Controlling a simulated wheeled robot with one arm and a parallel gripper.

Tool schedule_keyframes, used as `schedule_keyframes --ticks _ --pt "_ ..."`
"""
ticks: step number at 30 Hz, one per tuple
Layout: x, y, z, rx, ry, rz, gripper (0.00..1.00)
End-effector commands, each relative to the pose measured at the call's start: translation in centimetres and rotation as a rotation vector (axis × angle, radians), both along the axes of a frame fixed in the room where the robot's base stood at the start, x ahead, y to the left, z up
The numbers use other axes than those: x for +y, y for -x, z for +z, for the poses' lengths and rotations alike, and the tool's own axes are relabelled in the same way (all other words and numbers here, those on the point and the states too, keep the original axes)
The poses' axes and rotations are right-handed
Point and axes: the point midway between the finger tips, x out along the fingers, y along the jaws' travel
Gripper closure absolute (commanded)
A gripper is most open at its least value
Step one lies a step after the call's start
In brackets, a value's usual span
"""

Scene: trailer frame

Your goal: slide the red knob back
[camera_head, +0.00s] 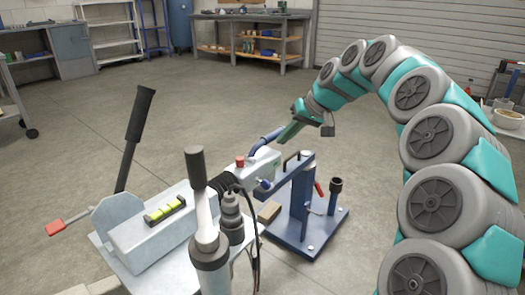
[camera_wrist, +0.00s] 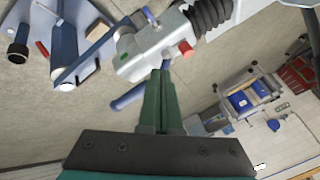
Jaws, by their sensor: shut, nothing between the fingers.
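The red knob (camera_head: 239,161) sticks up from the front part of the light grey coupling body (camera_head: 262,160), beside the black rubber bellows. In the wrist view the red knob (camera_wrist: 185,47) shows at the side of the coupling body (camera_wrist: 150,50), to the right of and beyond my fingertips. My gripper (camera_head: 281,141) is above the front end of the coupling, by the blue handle (camera_head: 264,140). In the wrist view my gripper's green fingers (camera_wrist: 164,68) are together with nothing between them. They appear apart from the knob; any contact with the coupling cannot be told.
A blue stand (camera_head: 303,195) with a clamp arm is right of the coupling. A tall lever (camera_head: 134,140) and a black-gripped handle (camera_head: 196,170) rise from the trailer frame. A red-ended rod (camera_head: 55,228) juts left. The floor behind is open.

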Motion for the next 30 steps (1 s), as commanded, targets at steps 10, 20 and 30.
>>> schedule_keyframes --ticks 10,20,30 --pt "2.9 -1.6 -4.5 0.003 0.0 0.003 1.0" --pt "6.8 -2.8 -7.9 0.001 0.001 0.004 1.0" --pt "9.0 -2.5 -7.8 0.0 0.001 0.001 1.0"
